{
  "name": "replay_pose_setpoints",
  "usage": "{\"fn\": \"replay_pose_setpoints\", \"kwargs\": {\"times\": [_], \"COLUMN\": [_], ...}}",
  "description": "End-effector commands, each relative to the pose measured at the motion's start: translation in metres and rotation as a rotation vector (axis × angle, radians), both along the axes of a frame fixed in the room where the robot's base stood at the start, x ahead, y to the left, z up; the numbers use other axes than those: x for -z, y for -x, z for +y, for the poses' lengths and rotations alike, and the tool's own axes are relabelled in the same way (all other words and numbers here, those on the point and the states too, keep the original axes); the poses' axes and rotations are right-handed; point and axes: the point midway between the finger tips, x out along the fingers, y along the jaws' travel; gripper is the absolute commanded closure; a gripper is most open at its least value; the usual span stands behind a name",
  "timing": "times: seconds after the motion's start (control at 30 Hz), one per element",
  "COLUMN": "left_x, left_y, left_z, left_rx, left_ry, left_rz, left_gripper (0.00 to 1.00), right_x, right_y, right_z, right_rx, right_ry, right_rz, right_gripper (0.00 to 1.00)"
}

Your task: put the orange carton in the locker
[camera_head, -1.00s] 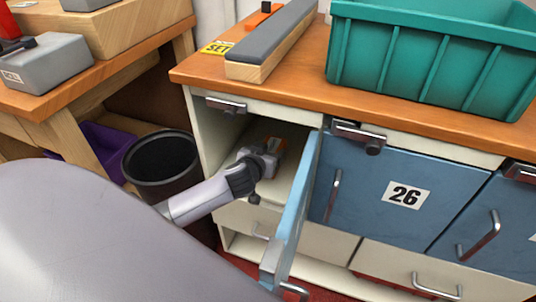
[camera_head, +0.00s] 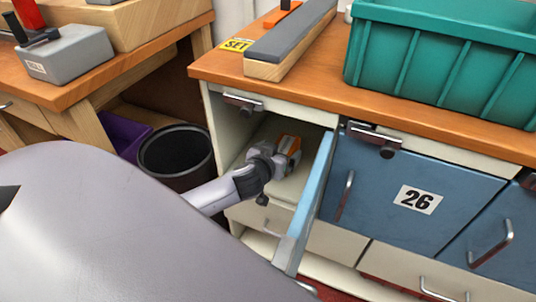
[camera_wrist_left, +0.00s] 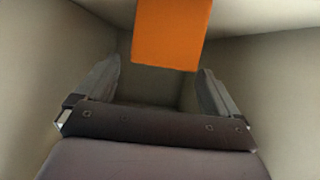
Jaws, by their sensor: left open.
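The orange carton (camera_head: 290,146) stands inside the open locker (camera_head: 283,188), on its pale floor. In the head view it shows orange with a pale part, just beyond my left gripper (camera_head: 272,160). My left gripper is inside the locker and open. In the left wrist view the orange carton (camera_wrist_left: 172,35) is at the top centre, between and ahead of the two spread fingers of my left gripper (camera_wrist_left: 160,72). A gap shows between the carton and each finger. My right gripper is not in view.
The locker's blue door (camera_head: 306,205) stands open to the right of my arm. Blue door 26 (camera_head: 385,195) is shut. A black bin (camera_head: 178,155) stands left of the cabinet. A green crate (camera_head: 450,60) and a grey-topped block (camera_head: 290,40) sit on the worktop.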

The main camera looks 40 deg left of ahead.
Motion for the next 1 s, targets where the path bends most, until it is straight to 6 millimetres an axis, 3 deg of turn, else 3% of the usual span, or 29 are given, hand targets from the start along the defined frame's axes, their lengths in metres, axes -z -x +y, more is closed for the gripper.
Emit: {"fn": "replay_pose_setpoints", "kwargs": {"times": [0.3,0.5,1.0], "left_x": [-0.024,-0.033,-0.037], "left_y": [0.052,0.075,0.085], "left_z": [-0.013,-0.018,-0.020], "left_rx": [0.001,0.000,-0.001], "left_ry": [0.002,0.000,-0.001], "left_rz": [0.001,0.000,-0.001], "left_gripper": [0.05,0.05,0.05], "right_x": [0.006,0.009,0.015], "right_y": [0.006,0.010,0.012], "right_z": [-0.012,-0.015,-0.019], "right_rx": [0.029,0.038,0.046], "right_ry": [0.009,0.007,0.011], "right_rz": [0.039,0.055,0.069], "right_gripper": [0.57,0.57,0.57]}}
